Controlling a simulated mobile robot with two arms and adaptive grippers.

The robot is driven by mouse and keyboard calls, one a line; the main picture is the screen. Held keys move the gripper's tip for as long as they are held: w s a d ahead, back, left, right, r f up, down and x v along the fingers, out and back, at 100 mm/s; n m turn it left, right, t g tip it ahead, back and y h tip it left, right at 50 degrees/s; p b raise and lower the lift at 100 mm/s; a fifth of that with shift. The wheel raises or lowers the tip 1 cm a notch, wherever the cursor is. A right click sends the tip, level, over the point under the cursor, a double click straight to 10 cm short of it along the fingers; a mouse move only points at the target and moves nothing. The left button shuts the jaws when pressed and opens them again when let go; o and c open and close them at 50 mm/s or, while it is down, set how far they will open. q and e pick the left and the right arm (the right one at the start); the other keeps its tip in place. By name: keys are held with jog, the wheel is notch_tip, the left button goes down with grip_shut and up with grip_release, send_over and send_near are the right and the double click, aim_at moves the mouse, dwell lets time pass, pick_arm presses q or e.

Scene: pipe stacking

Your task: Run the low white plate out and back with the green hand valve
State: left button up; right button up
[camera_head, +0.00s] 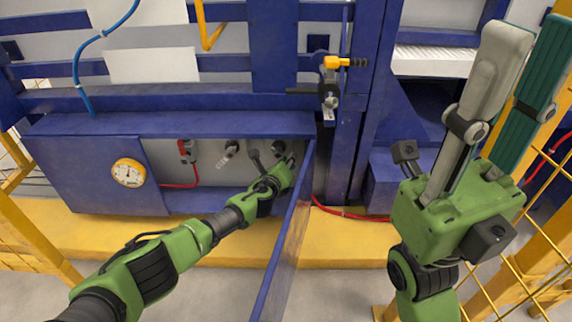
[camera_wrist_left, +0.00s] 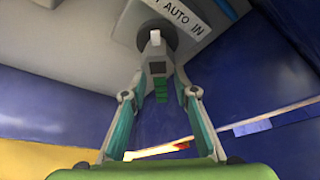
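My left gripper (camera_head: 282,176) reaches into the low recess of the blue machine, at a row of small hand valves. In the left wrist view its two fingers (camera_wrist_left: 158,85) stand apart on either side of a grey valve lever with a green end (camera_wrist_left: 161,90). I see slim gaps beside the lever; contact at the tips is unclear. My right gripper (camera_head: 533,38) is open, empty and raised at the right. A white plate (camera_head: 155,65) shows behind blue rails; I cannot tell whether it is the low one.
A red-handled valve (camera_head: 185,148) and a white-handled valve (camera_head: 229,150) are left of my left gripper. A yellow gauge (camera_head: 128,173) sits on the blue panel. A slanted blue panel edge (camera_head: 287,240) runs close right of my left arm. Yellow mesh fencing (camera_head: 520,262) is at the right.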

pick_arm(q)
grip_shut()
